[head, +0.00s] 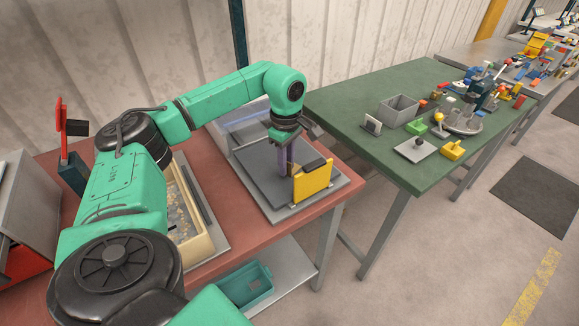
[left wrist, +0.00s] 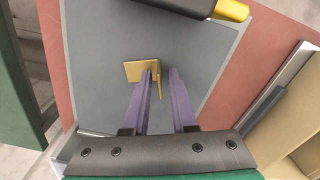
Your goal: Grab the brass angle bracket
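The brass angle bracket (left wrist: 138,70) lies on a grey plate (left wrist: 105,35) in the left wrist view. One flat flange points left and a thin flange stands between my fingers. My left gripper (left wrist: 164,70) is open, its two purple fingers either side of the thin flange. A gap shows toward the right finger; I cannot tell whether the left finger touches. In the head view my left gripper (head: 285,168) points down over the plate, and the bracket is mostly hidden by the fingers and a yellow panel. My right gripper is not in view.
The yellow panel (head: 312,184) with a black top stands close beside the fingers. A cream tray (head: 184,205) of small parts sits left on the red bench (head: 232,200). A green table (head: 350,98) with a grey bin (head: 398,110) stands to the right.

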